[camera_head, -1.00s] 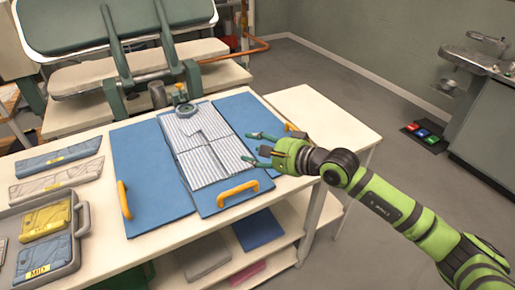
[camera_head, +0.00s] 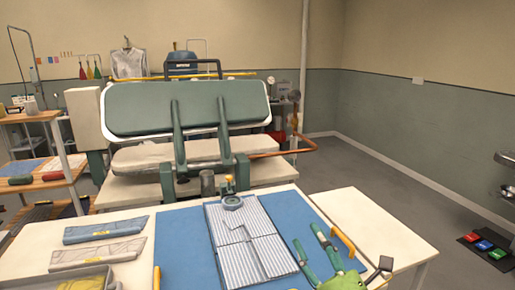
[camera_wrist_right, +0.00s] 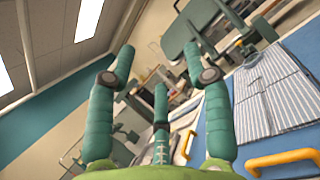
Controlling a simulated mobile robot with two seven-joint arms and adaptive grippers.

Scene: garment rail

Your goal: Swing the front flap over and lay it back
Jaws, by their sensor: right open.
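The blue folding board (camera_head: 183,250) lies flat on the cream table, with a striped garment (camera_head: 262,250) folded over its middle. The board's near edge, with the front flap's handle, is below the head view. The right panel's yellow handle (camera_head: 343,241) shows behind my right gripper (camera_head: 309,236). That gripper is open and empty over the right panel, its fingers pointing up and away. The wrist view shows its spread fingers (camera_wrist_right: 157,55) with nothing between them, and a yellow handle (camera_wrist_right: 283,160) at lower right. My left gripper is out of view.
A green-padded press (camera_head: 190,108) stands behind the board. Two grey and blue packs (camera_head: 105,228) and a tray (camera_head: 70,280) lie at the table's left. The cream side surface (camera_head: 375,225) at right is clear. Coloured pedals (camera_head: 484,244) are on the floor.

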